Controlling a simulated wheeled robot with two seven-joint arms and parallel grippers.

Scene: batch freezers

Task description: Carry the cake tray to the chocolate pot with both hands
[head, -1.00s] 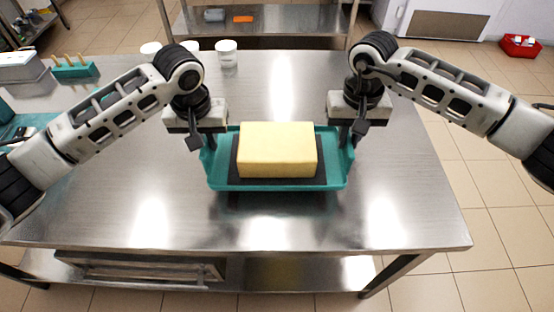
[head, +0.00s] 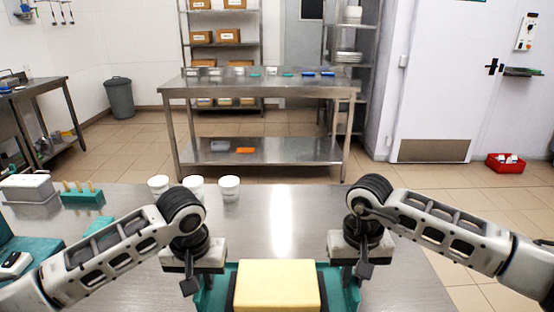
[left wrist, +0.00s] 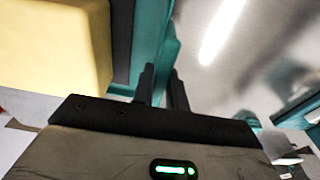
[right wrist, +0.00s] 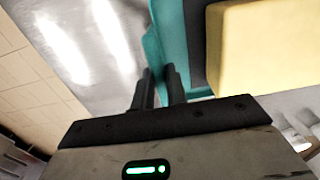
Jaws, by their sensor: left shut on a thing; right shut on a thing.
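The teal cake tray (head: 337,290) is at the bottom of the head view, its near part cut off. A pale yellow block cake (head: 277,284) sits on it over a dark base. My left gripper (head: 190,285) is shut on the tray's left side; the left wrist view shows its fingers (left wrist: 163,86) at the teal rim (left wrist: 150,45). My right gripper (head: 364,270) is shut on the right side, with its fingers (right wrist: 160,88) at the rim (right wrist: 170,30) in the right wrist view. I cannot tell whether the tray touches the table. I cannot make out a chocolate pot.
The steel table (head: 260,205) holds several white tubs (head: 229,188), a teal rack (head: 80,192) and a grey-white container (head: 28,188). Beyond a strip of tiled floor stands another steel table (head: 260,88) with small items. A red crate (head: 506,163) lies on the floor at right.

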